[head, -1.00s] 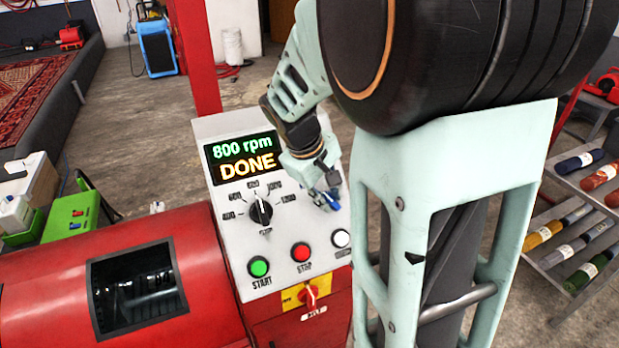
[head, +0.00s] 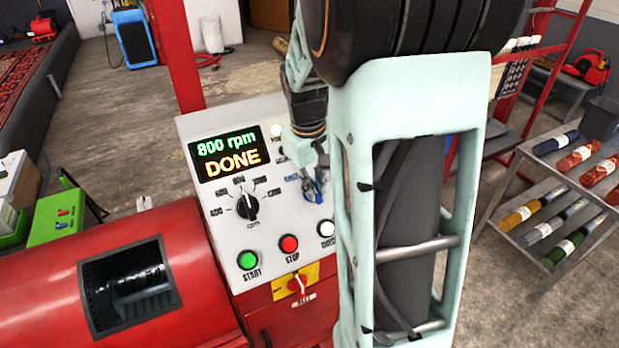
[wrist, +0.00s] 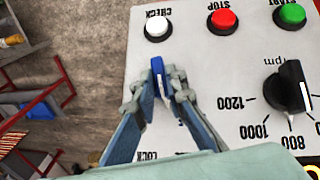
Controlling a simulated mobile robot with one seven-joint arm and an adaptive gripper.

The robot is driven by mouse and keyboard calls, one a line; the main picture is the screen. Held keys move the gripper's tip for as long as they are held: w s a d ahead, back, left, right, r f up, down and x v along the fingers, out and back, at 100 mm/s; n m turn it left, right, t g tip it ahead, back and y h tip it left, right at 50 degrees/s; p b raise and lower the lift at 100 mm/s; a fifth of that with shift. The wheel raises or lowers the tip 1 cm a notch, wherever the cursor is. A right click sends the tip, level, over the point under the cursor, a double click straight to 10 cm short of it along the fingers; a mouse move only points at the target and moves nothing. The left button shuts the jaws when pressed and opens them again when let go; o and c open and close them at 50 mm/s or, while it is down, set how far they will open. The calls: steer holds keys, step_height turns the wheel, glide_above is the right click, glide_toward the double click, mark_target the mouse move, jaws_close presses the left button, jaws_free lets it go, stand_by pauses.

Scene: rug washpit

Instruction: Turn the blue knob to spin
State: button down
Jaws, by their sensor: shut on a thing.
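The blue knob (wrist: 157,66) is a narrow upright grip on the white control panel (wrist: 190,80), below the white CHECK button in the wrist view. My gripper (wrist: 158,84) is shut on it, one finger on each side. In the head view my gripper (head: 316,192) is at the panel's right side, and my arm covers much of that side. The display (head: 228,153) reads "800 rpm" and "DONE".
A black rpm dial (head: 247,206) stands left of my gripper. Green START (head: 248,260), red STOP (head: 289,243) and white CHECK (head: 326,228) buttons line the panel's front. A red drum machine (head: 60,265) is at left, and a rack of rolled rugs (head: 570,200) at right.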

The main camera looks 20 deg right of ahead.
steer(key=m+y, duration=0.2)
steer(key=shift+d+m+y, duration=0.3)
steer(key=shift+d+y, duration=0.1)
steer(key=m+y, duration=0.1)
steer(key=m+y+b, duration=0.1)
steer(key=y, duration=0.1)
steer(key=shift+d+m, duration=0.25)
steer(key=shift+m, duration=0.15)
steer(key=shift+b, duration=0.3)
steer(key=c, duration=2)
jaws_free()
steer(key=shift+o, duration=0.2)
steer(key=v, duration=1.2)
steer(key=shift+s, duration=0.3)
steer(key=shift+f, duration=0.1)
